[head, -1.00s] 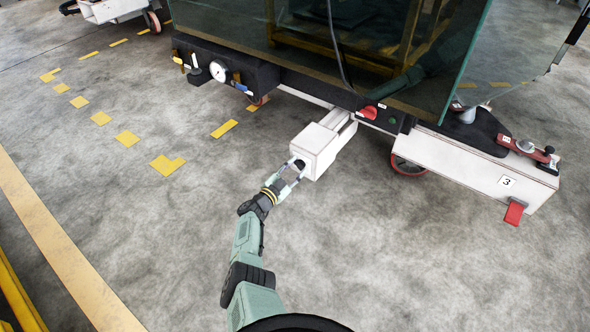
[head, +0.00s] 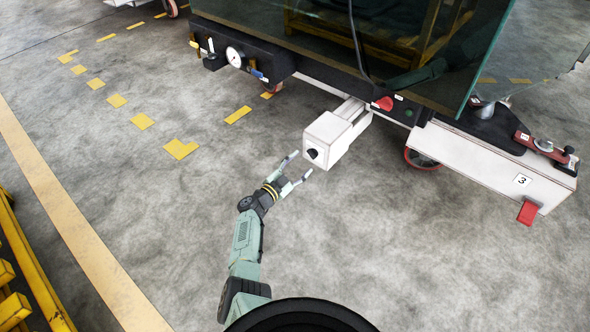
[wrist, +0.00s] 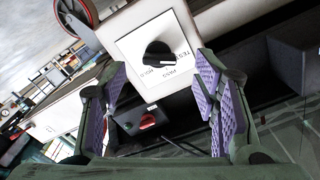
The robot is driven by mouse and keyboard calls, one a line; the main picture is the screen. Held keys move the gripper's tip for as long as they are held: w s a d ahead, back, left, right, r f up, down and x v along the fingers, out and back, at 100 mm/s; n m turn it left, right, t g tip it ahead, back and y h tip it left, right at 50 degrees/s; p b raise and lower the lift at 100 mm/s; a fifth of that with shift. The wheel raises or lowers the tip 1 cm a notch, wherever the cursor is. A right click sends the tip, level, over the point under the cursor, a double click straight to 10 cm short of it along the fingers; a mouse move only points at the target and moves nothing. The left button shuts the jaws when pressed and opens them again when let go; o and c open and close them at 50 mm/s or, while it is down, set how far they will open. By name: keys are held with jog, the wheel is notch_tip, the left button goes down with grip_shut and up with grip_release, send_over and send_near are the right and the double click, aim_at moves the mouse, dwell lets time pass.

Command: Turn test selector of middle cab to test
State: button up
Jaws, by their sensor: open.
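The selector is a black knob (head: 312,153) on the end face of a white box (head: 332,137) that sticks out from the glass-sided cab.
A red switch (head: 383,103) and a green button sit on the cab's dark bumper. A round gauge (head: 236,57) is at its left. A white beam numbered 3 (head: 523,180) extends right. Yellow railings (head: 30,262) stand lower left. The floor around my arm is clear.

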jog(key=shift+v, duration=1.3)
